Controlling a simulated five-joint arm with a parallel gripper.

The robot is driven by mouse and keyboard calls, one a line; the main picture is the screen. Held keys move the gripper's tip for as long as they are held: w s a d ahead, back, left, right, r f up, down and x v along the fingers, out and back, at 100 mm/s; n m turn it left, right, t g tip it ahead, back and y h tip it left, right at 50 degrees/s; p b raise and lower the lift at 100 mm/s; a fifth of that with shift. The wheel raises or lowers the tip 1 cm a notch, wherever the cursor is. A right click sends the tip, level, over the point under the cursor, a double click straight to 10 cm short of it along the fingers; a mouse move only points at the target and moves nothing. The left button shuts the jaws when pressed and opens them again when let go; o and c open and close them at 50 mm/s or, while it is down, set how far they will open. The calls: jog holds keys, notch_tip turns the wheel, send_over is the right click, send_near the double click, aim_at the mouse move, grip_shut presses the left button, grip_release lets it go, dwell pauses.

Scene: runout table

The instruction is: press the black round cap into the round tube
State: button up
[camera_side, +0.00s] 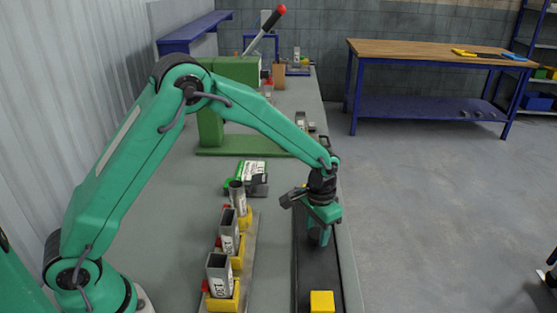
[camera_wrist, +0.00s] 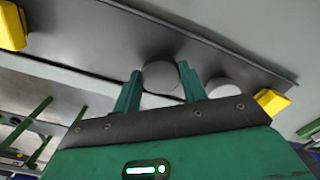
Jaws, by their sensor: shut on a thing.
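My gripper (camera_side: 318,240) is low over the dark runout tray (camera_side: 320,270) at the right edge of the table. In the wrist view its two green fingers (camera_wrist: 158,90) are shut on the dark round cap (camera_wrist: 161,76), which shows as a disc between the fingertips. In the side view the gripper hides the cap. The round tube (camera_side: 237,194) seems to be the rearmost of three upright grey tubes, left of the gripper; its open top looks dark. It stands in a yellow holder, apart from the gripper.
Two square tubes (camera_side: 228,234) (camera_side: 219,272) stand in yellow holders in front of the round tube. A labelled box (camera_side: 252,177) lies behind them. A yellow block (camera_side: 321,301) sits at the tray's near end. A second grey disc (camera_wrist: 222,88) shows beside the right finger. A green press (camera_side: 235,70) stands behind.

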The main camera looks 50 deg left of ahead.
aim_at(317, 233)
jog(key=shift+r, duration=0.75)
notch_tip(317, 233, up, 2)
jog(key=shift+r, duration=0.2)
jog(key=s+d+r, duration=0.6)
jog(key=s+d, duration=0.2)
jog(key=shift+d+r, duration=0.15)
jog(key=shift+r, duration=0.25)
jog(key=shift+s, duration=0.1)
jog(key=s+a+r+n, duration=0.1)
jog(key=a+r+n, duration=0.2)
jog(key=a, duration=1)
jog(key=s+a+r+n, duration=0.1)
jog(key=a+r+n, duration=0.2)
jog(key=a, duration=1.1)
notch_tip(317, 233, up, 4)
jog(key=shift+f, duration=0.2)
jog(key=shift+f, duration=0.15)
